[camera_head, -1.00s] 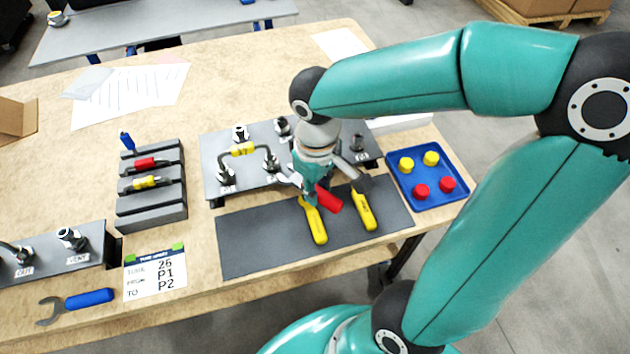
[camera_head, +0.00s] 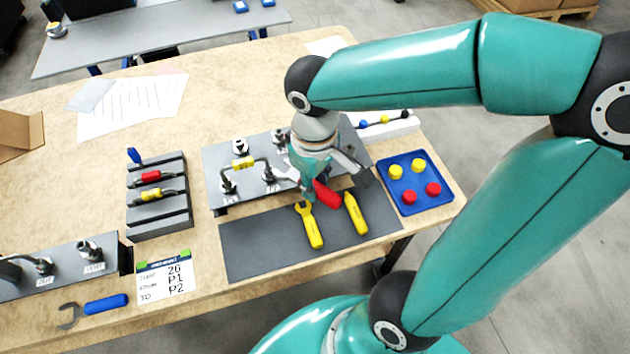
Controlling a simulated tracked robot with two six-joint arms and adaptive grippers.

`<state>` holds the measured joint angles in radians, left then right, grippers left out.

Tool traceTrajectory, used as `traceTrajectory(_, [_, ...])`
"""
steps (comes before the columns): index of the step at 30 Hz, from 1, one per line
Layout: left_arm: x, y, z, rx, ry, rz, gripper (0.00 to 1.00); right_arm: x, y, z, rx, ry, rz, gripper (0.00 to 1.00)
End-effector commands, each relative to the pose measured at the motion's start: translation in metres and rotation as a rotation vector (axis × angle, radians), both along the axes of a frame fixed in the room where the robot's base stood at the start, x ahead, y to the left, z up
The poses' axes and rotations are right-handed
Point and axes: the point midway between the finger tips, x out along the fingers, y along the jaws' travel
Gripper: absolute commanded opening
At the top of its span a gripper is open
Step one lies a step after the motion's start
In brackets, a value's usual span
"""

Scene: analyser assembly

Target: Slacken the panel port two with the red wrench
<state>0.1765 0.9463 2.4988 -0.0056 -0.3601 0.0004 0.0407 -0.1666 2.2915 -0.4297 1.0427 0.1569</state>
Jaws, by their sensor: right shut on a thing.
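The red wrench (camera_head: 327,194) is held by my right gripper (camera_head: 313,183) above the front edge of the grey panel (camera_head: 216,166). Its grey jaw end points left, at or close to the front fitting (camera_head: 269,175) at the right end of the yellow-tagged tube (camera_head: 243,163). I cannot tell whether the jaw is around that fitting or beside it. My right gripper and wrist hide part of the wrench and the panel's right side. The port labels are too small to read. My left gripper is not in view.
A yellow wrench (camera_head: 310,226) and another yellow-handled tool (camera_head: 356,213) lie on the dark mat (camera_head: 260,250). A blue tray (camera_head: 408,203) with red and yellow caps is at right. A tool rack (camera_head: 160,226), a card (camera_head: 166,278) and a blue wrench (camera_head: 105,304) are at left.

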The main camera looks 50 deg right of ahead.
Motion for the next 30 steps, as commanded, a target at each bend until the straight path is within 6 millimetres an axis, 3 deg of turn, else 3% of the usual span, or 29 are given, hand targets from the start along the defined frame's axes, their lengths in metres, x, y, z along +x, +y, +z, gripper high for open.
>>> traceTrajectory(8, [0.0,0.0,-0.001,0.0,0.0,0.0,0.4,0.0,0.0,-0.001,0.0,-0.001,-0.015,0.0])
traceTrajectory(14, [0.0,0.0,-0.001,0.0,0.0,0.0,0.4,0.001,0.0,-0.001,0.0,-0.002,-0.174,0.0])
traceTrajectory(23, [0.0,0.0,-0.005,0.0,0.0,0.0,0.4,0.024,0.004,-0.001,-0.002,-0.003,-0.752,0.0])
traceTrajectory(30, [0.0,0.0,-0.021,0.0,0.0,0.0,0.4,0.061,0.039,-0.025,-0.006,-0.002,-1.148,0.0])
